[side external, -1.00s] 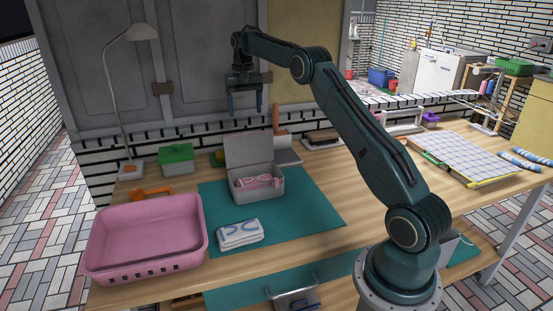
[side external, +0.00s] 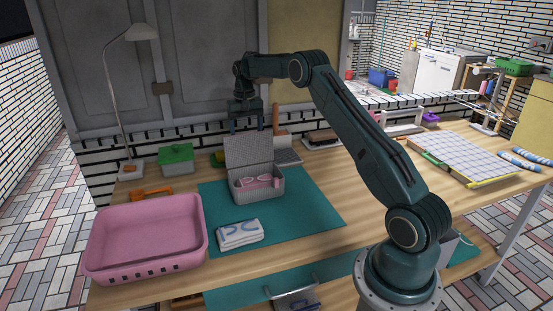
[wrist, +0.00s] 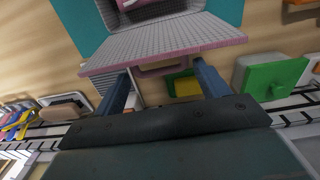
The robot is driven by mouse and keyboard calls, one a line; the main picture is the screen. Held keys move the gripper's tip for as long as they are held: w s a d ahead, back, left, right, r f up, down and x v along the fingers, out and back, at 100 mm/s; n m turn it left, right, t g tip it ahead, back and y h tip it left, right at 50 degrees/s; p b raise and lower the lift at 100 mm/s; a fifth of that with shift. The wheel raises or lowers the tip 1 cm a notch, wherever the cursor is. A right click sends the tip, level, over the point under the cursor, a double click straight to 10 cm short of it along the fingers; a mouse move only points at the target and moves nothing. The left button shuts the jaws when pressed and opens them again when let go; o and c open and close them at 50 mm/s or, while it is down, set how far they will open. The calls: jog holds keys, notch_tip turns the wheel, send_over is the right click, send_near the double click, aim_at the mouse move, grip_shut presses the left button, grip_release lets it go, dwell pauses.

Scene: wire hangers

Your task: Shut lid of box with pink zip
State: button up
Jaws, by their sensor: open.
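A grey box (side external: 262,192) stands on the teal mat with its lid (side external: 248,151) raised upright at the back. A pink item, likely the pink zip (side external: 262,181), lies inside the box. My gripper (side external: 247,129) is open and empty, pointing down behind and just above the top of the raised lid. In the wrist view the fingers (wrist: 163,90) are spread, with the lid (wrist: 165,45) beyond their tips and the box opening (wrist: 150,12) at the top edge. I cannot tell whether a finger touches the lid.
A green-lidded box (side external: 176,158) and a lamp (side external: 130,34) stand at back left. The teal mat (side external: 310,207) is clear right of the box. The wall is close behind the gripper.

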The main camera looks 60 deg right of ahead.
jog(key=c, duration=1.2)
jog(key=shift+o, duration=0.2)
